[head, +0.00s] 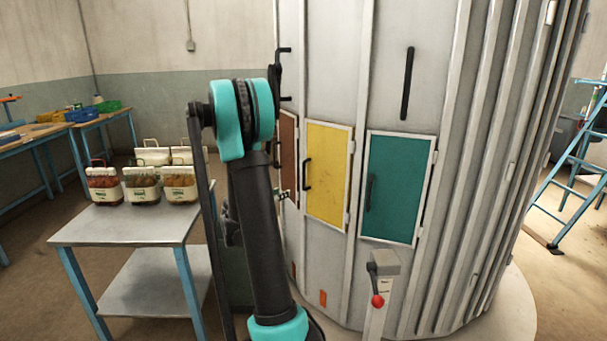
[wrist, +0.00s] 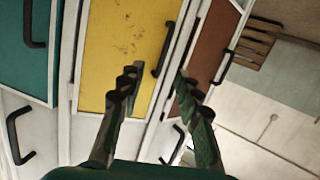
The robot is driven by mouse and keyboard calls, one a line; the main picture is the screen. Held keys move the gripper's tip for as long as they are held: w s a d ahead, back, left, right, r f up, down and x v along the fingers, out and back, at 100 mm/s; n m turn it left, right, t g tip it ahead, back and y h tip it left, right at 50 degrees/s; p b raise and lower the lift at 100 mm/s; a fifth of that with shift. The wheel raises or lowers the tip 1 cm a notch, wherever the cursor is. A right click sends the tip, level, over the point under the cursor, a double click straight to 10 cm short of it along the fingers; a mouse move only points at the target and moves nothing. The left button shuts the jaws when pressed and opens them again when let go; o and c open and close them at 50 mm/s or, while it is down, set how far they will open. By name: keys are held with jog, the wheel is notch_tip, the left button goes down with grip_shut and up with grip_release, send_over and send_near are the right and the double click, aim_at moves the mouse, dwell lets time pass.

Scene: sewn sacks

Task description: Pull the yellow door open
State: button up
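The yellow door (head: 328,178) is shut in its white frame on the pale ribbed cylinder, between a brown door and a teal door. Its black handle (head: 307,174) is on its left side. In the wrist view, which looks turned over, the yellow door (wrist: 120,50) fills the upper middle and its handle (wrist: 163,52) shows beyond the fingertips, in the gap between them. My gripper (wrist: 157,76) is open and empty, apart from the handle. In the head view my arm hides most of the gripper; a fingertip shows left of the yellow door.
The brown door (head: 288,157) and teal door (head: 395,187) flank the yellow one. A grey post with a red-knobbed lever (head: 377,299) stands in front. A blue ladder (head: 575,160) stands at right.

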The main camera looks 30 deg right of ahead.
aim_at(303, 173)
jog(key=w+d, duration=0.3)
jog(key=d, duration=0.3)
jog(key=w+d+h, duration=0.1)
jog(key=w+d, duration=0.3)
jog(key=d, duration=0.2)
jog(key=w+d+m+t+h, duration=0.1)
jog(key=w+d, duration=0.3)
jog(key=d, duration=0.2)
jog(key=shift+d+r, duration=0.2)
jog(key=shift+d, duration=0.2)
jog(key=shift+c, duration=0.5)
grip_shut()
